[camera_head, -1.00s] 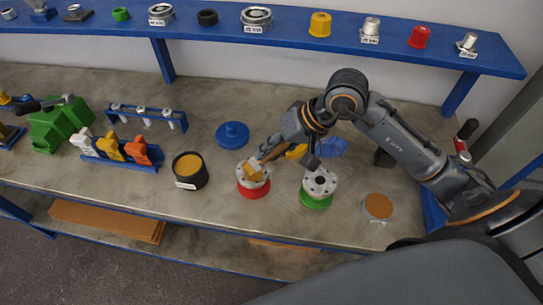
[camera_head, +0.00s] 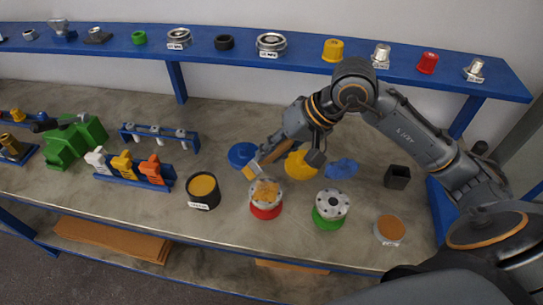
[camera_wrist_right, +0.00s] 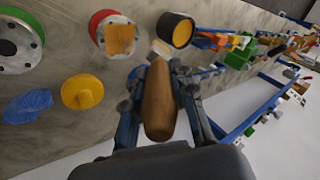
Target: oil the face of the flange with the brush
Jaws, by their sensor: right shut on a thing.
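My right gripper (camera_head: 287,150) is shut on the wooden handle of the brush (camera_head: 270,155), which also shows in the right wrist view (camera_wrist_right: 159,100). The pale bristle end points down and left, above the bench and apart from the flange. A grey flange on a red base (camera_head: 265,194) stands in front of the brush; an orange-brown patch covers much of its face, also seen in the right wrist view (camera_wrist_right: 120,40). A second grey flange on a green base (camera_head: 331,205) has a bare face. A black pot (camera_head: 203,194) with amber contents stands left. My left gripper is not in view.
A yellow disc (camera_head: 301,165), a blue disc (camera_head: 241,153) and a blue cloth-like thing (camera_head: 342,168) lie behind the flanges. A black cup (camera_head: 397,177) and a brown-topped round dish (camera_head: 389,229) are at right. A blue shelf (camera_head: 205,49) runs behind.

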